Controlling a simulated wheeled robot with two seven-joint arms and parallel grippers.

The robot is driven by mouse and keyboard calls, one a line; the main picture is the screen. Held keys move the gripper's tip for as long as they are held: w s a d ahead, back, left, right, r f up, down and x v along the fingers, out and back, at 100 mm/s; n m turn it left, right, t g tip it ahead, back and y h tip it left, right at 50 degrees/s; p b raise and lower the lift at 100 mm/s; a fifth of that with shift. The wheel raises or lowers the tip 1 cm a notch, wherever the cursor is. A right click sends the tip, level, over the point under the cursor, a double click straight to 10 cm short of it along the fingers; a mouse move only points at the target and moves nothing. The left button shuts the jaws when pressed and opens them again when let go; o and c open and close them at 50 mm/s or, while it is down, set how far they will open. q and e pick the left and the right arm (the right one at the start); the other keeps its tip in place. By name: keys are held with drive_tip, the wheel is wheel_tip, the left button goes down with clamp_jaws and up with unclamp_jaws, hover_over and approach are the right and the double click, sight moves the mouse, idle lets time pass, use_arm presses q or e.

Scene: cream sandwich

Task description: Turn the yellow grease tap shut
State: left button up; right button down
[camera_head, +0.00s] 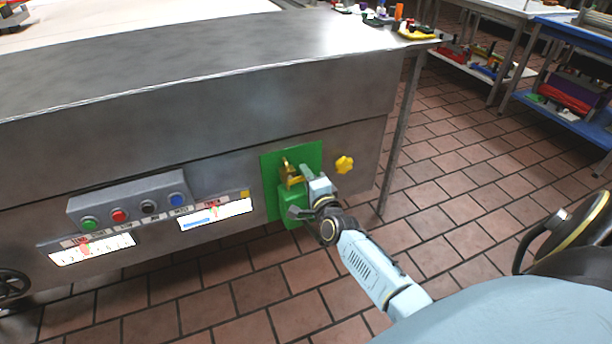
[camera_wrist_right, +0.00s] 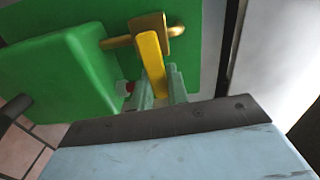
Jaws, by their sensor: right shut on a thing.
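The yellow grease tap (camera_head: 286,168) sits on a green panel (camera_head: 270,160) on the machine's front. In the right wrist view the tap shows as a brass pipe with a yellow lever (camera_wrist_right: 152,62). My right gripper (camera_head: 303,178) reaches the tap from the right. In the right wrist view its fingers (camera_wrist_right: 158,92) are shut on the yellow lever, one on each side. A green box (camera_wrist_right: 65,75) is beside the lever; it also shows below the tap in the head view (camera_head: 291,205). The fingers partly hide the lever's end. My left gripper is not in view.
A yellow star knob (camera_head: 344,164) is on the machine front, right of the panel. A control box with several buttons (camera_head: 130,203) and two lit displays are to the left. A table leg (camera_head: 400,135) stands at the right. Tiled floor lies clear below.

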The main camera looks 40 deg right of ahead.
drive_tip(key=shift+f+m, duration=0.15)
drive_tip(key=shift+m, duration=0.15)
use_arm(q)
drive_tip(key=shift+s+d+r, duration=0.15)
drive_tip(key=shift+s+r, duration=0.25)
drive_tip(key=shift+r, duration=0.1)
use_arm(e)
drive_tip(key=c, duration=1.4)
unclamp_jaws()
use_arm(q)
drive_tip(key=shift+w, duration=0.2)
use_arm(e)
drive_tip(key=shift+o, duration=0.2)
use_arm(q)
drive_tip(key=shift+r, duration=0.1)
